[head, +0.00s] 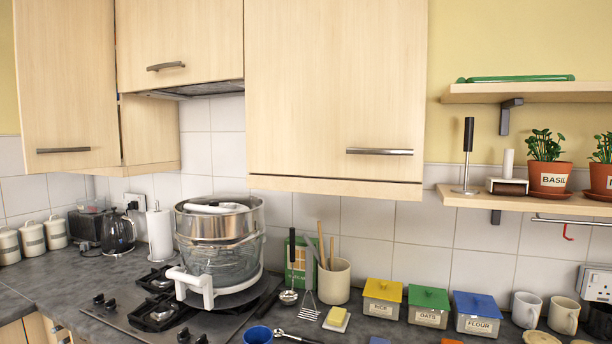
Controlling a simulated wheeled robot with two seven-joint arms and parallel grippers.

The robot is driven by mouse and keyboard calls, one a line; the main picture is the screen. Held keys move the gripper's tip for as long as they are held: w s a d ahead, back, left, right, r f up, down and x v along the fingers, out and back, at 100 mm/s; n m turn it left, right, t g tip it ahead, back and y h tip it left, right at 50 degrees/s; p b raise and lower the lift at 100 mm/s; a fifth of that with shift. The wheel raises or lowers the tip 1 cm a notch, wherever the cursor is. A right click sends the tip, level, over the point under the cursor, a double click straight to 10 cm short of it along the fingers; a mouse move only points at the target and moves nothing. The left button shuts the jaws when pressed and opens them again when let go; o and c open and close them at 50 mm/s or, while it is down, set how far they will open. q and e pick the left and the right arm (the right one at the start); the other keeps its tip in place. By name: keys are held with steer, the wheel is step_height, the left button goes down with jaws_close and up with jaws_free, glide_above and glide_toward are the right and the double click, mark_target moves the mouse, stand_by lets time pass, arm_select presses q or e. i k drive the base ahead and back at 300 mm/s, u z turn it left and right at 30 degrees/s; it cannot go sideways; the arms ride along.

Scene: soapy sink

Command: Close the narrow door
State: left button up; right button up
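Three pale wood wall-cabinet doors show in the head view. The narrow door (68,90) at the far left has a horizontal handle (63,150) low on it. It sits at an angle beside a wood side panel (148,132), and its top is cut off by the frame. I cannot tell for certain how far it stands open. A short door (180,35) above the hood and a wide door (335,90) in the middle both look shut. Neither of my grippers is in view.
Below, the dark counter holds a hob (160,315) with a large steel-and-glass pot (220,240). A black kettle (117,233), paper roll (159,235) and canisters (32,238) stand at the left. Several food boxes (430,305) stand at the right. Open shelves (520,198) hold plants.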

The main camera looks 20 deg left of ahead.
mark_target(65, 54)
steer(key=u, duration=2.6)
steer(key=i, duration=1.85)
steer(key=z, duration=0.8)
